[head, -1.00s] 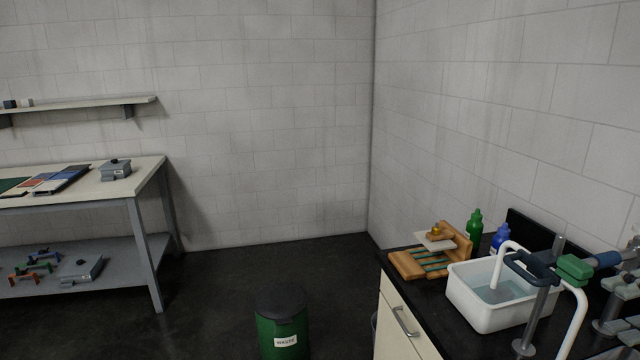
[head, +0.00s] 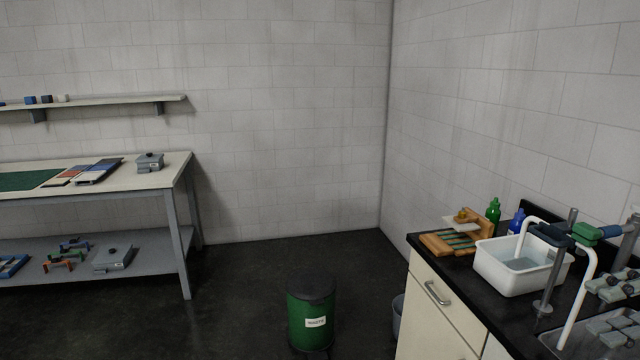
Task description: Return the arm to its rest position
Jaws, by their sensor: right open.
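My right gripper (head: 603,287) shows as a small grey shape at the right edge, near the sink and tap fittings on the dark counter. It is open, and I see nothing held between its fingers. Most of the right arm is outside the picture. My left gripper is not in view.
A white tub (head: 511,282), a wooden rack (head: 445,243), a green bottle (head: 493,211) and a blue bottle (head: 516,222) stand on the counter. A white tap pipe (head: 583,290) rises near the gripper. A green waste bin (head: 311,330) stands on open floor. A workbench (head: 170,180) is at left.

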